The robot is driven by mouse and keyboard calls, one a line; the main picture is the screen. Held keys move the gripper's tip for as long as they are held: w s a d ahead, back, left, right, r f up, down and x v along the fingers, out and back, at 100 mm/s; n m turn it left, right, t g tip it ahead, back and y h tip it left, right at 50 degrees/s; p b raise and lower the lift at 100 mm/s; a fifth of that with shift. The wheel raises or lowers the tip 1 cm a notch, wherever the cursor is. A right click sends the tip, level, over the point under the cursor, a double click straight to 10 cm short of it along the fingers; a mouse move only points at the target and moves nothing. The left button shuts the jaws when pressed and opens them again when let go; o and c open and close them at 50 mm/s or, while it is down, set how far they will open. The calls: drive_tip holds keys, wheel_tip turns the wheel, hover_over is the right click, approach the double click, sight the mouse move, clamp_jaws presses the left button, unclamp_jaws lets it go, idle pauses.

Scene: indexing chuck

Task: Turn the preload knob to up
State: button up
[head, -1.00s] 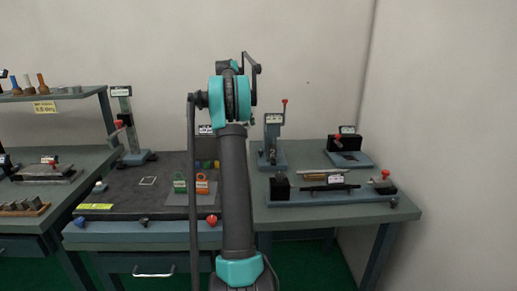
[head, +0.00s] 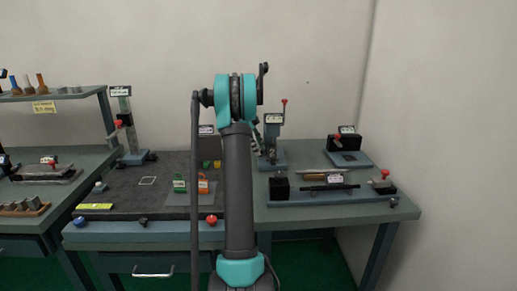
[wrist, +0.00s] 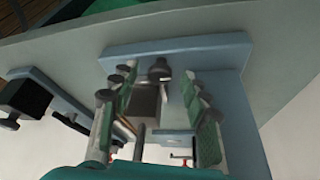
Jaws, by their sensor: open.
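In the wrist view, a dark round knob (wrist: 160,70) stands on a grey block fixture (wrist: 178,52). I cannot tell for sure that it is the preload knob, and no up mark is readable. My gripper (wrist: 157,88) is open, with its green-padded fingers on both sides of the knob's line, apart from it as far as I can see. In the head view, an upright fixture (head: 272,143) with a label and a red-tipped lever (head: 284,102) stands at the right table's left end. My gripper is mostly hidden there behind my arm, close beside this fixture.
On the right table (head: 340,211) are a long blue-grey fixture (head: 325,198) with a black block and a second labelled fixture (head: 348,155) at the back. The dark middle bench (head: 130,200) holds green and orange padlock-like pieces (head: 203,187). The wall is close behind.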

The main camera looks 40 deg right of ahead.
clamp_jaws()
drive_tip(key=shift+n, duration=0.3)
drive_tip(key=n, duration=0.1)
drive_tip(key=n+t, duration=0.1)
drive_tip(key=shift+s+a+n+h, duration=0.1)
drive_tip(key=shift+a+n+h, duration=0.05)
drive_tip(key=shift+n+h, duration=0.15)
drive_tip(key=n, duration=0.1)
drive_tip(key=n+t, duration=0.1)
drive_tip(key=n, duration=0.1)
drive_tip(key=shift+s+a+n+h, duration=0.1)
drive_tip(key=shift+s+n+h, duration=0.1)
drive_tip(key=shift+n+h, duration=0.15)
drive_tip(key=n+t, duration=0.1)
drive_tip(key=n, duration=0.2)
drive_tip(key=shift+s+t, duration=0.15)
drive_tip(key=shift+t, duration=0.15)
drive_tip(key=shift+s+n+t, duration=0.1)
drive_tip(key=shift+n+t, duration=0.6)
drive_tip(key=shift+n, duration=1.25)
